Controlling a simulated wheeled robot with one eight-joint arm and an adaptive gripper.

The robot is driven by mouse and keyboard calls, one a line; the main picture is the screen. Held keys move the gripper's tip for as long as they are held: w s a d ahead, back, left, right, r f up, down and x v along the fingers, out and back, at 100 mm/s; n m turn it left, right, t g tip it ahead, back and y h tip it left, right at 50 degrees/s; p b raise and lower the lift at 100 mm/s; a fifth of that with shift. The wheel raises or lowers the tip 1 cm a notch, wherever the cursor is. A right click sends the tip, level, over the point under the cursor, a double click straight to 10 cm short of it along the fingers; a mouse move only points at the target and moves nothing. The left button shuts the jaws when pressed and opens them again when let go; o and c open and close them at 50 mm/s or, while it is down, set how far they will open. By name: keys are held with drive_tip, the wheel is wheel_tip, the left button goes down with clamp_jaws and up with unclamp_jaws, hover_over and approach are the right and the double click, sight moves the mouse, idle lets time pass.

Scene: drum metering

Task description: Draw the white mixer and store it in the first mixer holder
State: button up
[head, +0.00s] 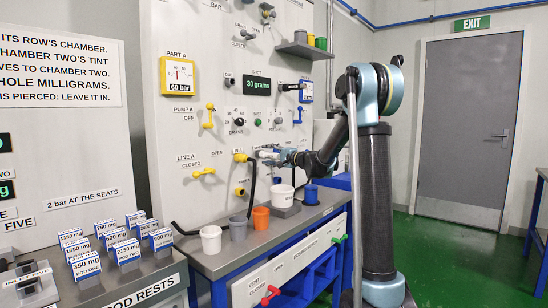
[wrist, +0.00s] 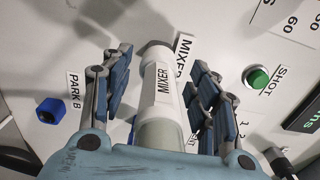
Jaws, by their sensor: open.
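The white mixer (wrist: 165,95) is a pale cylinder lettered MIXER in the wrist view, pointing out from the wall panel. Its far end meets a grey round piece by a MIXER label. My gripper (wrist: 158,62) has its blue jointed fingers spread on either side of the mixer, with gaps visible. In the head view my gripper (head: 277,156) is at the panel, above a white bucket (head: 283,195); the mixer is hard to make out there. I cannot identify the first mixer holder in either view.
A grey cup (head: 238,228), an orange cup (head: 261,218) and a white cup (head: 211,239) stand on the bench. A black hose and yellow valve handles (head: 204,172) are left of my gripper. A blue PARK B fitting (wrist: 50,110) and green SHOT button (wrist: 257,77) flank the mixer.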

sight(277, 157)
drive_tip(key=shift+a+r, duration=0.1)
drive_tip(key=shift+a, duration=0.5)
clamp_jaws()
drive_tip(key=shift+w, duration=0.1)
idle(0.3)
drive_tip(key=shift+s+d+f, duration=0.2)
drive_tip(key=shift+d+f, duration=0.05)
drive_tip(key=shift+d, duration=0.05)
drive_tip(key=shift+s+d+f, duration=0.25)
drive_tip(key=shift+d+f, duration=0.1)
drive_tip(key=shift+s+d+f, duration=0.1)
drive_tip(key=shift+d, duration=0.3)
drive_tip(key=shift+v, duration=0.9)
drive_tip(key=shift+s+d, duration=0.25)
drive_tip(key=shift+d, duration=0.2)
drive_tip(key=shift+s+d+r, duration=0.25)
drive_tip(key=shift+d, duration=0.05)
